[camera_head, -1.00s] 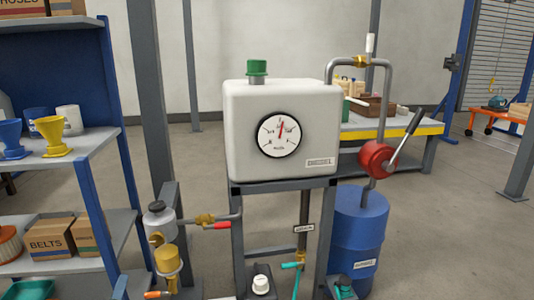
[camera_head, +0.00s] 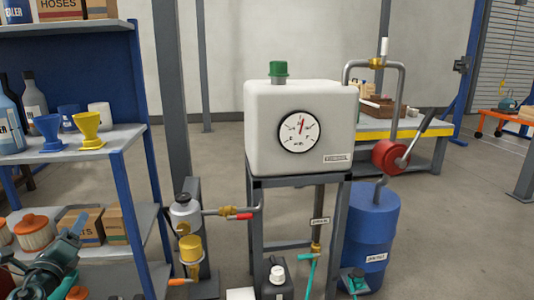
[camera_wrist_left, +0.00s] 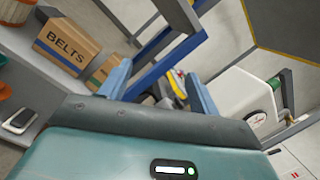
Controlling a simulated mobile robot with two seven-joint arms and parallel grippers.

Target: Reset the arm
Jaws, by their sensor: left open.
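My left arm, teal and dark grey, comes in at the lower left of the head view. Its left gripper (camera_head: 62,255) is in front of the shelf's lower levels. In the left wrist view the same gripper (camera_wrist_left: 160,82) shows two blue-grey fingers spread apart with nothing between them. Beyond the fingers are a blue shelf post and, to the right, the tilted white tank (camera_wrist_left: 245,98). My right gripper is not in view.
The blue shelf (camera_head: 140,90) at left holds funnels, bottles, filters and boxes, close to my left arm. The white tank (camera_head: 300,150) with a gauge stands on a grey frame. A blue drum (camera_head: 368,235) and red hand pump (camera_head: 388,156) are right of it. Floor lies open at right.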

